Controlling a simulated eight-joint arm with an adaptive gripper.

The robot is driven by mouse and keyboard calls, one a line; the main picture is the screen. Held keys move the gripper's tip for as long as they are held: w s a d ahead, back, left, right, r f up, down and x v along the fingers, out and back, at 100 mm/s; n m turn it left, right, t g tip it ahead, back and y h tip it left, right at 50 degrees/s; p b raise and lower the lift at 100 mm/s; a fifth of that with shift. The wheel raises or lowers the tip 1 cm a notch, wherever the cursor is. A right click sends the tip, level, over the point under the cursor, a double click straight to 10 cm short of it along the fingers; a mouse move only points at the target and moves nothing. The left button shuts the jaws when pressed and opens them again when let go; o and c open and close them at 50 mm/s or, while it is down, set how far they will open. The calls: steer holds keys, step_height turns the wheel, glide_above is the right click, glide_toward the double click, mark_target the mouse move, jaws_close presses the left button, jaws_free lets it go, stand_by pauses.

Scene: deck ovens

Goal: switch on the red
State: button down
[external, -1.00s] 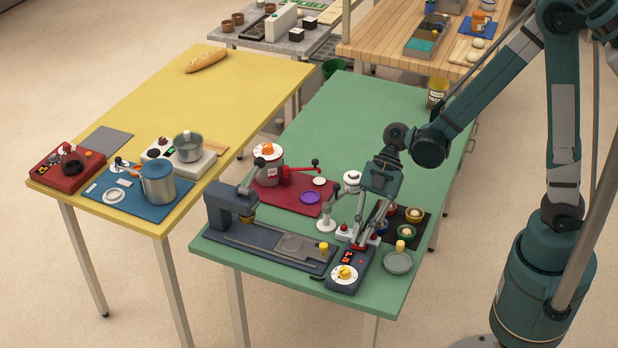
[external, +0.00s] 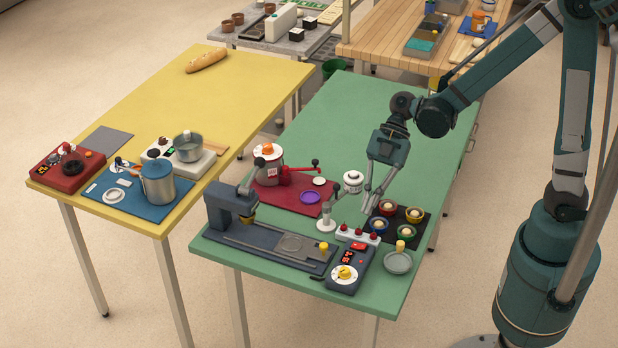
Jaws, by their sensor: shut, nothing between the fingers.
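My gripper (external: 369,207) is shut and empty, raised above the green table behind the dark blue control box (external: 336,286). Its fingers point down, clear of the box. The box has a red rocker switch (external: 360,246) at its far end, a lit red display (external: 346,258) and a white dial with a yellow knob (external: 346,273). Just behind the box is a white strip with several red buttons (external: 357,234). On the yellow table's left corner is a red hotplate unit (external: 66,167) with a dark burner. The switch's exact position is too small to tell.
A dark mat with several small coloured bowls (external: 388,207) lies right of my gripper. A white stand (external: 326,224) is to its left. A grey dish (external: 398,263) sits right of the box. A dark blue press (external: 230,205) stands left. The far green table (external: 365,115) is clear.

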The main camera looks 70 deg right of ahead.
steer(key=shift+p+v, duration=0.35)
steer(key=shift+v, duration=1.75)
steer(key=shift+w, duration=0.1)
steer(key=s+d+r+m+t+h, duration=0.3)
steer(key=s+d+r+m+h, duration=0.1)
steer(key=m, duration=0.5)
steer(key=s+d+r+m+t+h, duration=0.3)
steer(key=s+d+r+m+h, duration=0.2)
steer(key=s+d+m, duration=0.4)
steer(key=shift+s+d+r, duration=0.2)
steer(key=shift+d+r, duration=0.15)
steer(key=shift+d, duration=0.7)
stand_by(1.9)
